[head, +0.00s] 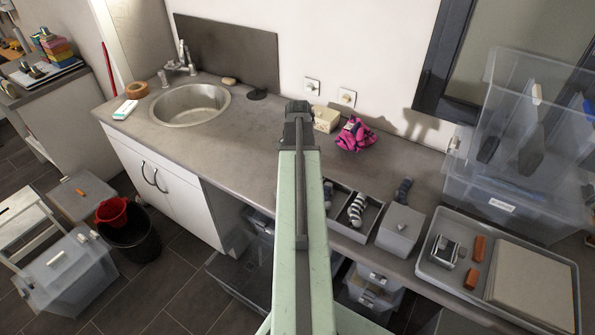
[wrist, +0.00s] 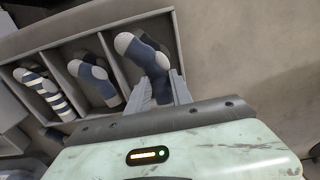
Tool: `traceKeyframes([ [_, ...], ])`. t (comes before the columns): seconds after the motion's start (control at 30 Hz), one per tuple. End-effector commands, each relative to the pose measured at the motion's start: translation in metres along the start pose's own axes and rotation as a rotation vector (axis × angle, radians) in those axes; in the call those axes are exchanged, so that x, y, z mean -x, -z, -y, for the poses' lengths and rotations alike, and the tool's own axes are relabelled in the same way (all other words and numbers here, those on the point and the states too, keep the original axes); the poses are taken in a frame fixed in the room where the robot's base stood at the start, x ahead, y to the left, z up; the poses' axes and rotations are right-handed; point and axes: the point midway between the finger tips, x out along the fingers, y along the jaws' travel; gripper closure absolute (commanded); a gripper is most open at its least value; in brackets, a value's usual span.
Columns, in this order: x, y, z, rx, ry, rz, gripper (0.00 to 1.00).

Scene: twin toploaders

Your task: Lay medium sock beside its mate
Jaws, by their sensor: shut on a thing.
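In the wrist view my gripper (wrist: 160,88) is shut on a dark blue sock (wrist: 149,56) with a pale toe. The sock is at the right-hand compartment of a divided grey tray (wrist: 97,48); I cannot tell whether it touches the floor of it. A similar blue sock (wrist: 96,82) with pale toe and heel lies in the middle compartment. A blue-and-white striped sock (wrist: 43,92) lies in the left compartment. In the head view the striped sock (head: 357,209) shows too, but my arm hides part of the tray and my fingers are not visible.
A grey box (head: 400,231) stands right of the tray, with a dark item (head: 403,190) behind it. Farther right is a shallow tray (head: 430,265). A pink cloth (head: 354,136) lies by the wall. The counter behind the divided tray is mostly clear.

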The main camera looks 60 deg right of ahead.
Motion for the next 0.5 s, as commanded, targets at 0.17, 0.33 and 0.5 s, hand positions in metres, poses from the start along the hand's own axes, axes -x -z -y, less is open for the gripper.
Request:
traceKeyframes([
  [0.17,0.0004,-0.0001,0.0002,0.0,0.0,0.0,0.48],
  [0.33,0.0004,-0.0003,0.0004,0.001,0.0,0.0,0.48],
  [0.5,0.0034,-0.0003,0.0004,0.001,0.0,0.0,0.48],
])
